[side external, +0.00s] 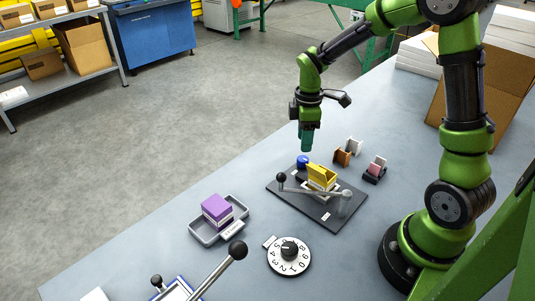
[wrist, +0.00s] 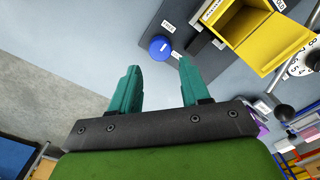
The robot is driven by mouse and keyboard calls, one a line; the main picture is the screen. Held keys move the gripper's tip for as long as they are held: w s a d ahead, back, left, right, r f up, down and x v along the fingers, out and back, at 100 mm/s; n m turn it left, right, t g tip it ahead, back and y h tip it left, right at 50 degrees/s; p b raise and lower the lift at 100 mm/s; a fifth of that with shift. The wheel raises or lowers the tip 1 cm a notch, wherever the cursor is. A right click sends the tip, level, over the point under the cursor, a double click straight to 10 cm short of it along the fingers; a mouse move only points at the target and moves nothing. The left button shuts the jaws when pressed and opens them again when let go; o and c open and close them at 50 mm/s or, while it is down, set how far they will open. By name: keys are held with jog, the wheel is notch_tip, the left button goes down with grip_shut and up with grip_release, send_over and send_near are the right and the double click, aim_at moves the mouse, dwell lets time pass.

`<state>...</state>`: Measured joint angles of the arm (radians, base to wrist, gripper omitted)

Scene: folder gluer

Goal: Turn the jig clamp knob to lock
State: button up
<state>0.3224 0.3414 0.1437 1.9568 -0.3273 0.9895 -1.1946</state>
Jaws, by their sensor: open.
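A round blue knob (side external: 303,161) sits at the far corner of a dark jig plate (side external: 328,218). The plate holds a yellow open box (side external: 321,176) and a lever with a black ball end (side external: 282,177). My gripper (side external: 306,148) points down above the blue knob, apart from it. In the wrist view its two teal fingers (wrist: 159,65) are spread with nothing between them.
A numbered white dial (side external: 289,257) is in front of the plate. A grey tray (side external: 203,236) with a purple stack is to the left. Small brown, white and pink pieces (side external: 343,157) stand right of my gripper.

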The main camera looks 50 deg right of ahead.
aim_at(303, 158)
notch_tip(303, 158, down, 7)
jog(key=shift+r, duration=0.1)
dwell(0.3)
jog(key=c, duration=0.8)
jog(key=shift+o, duration=0.2)
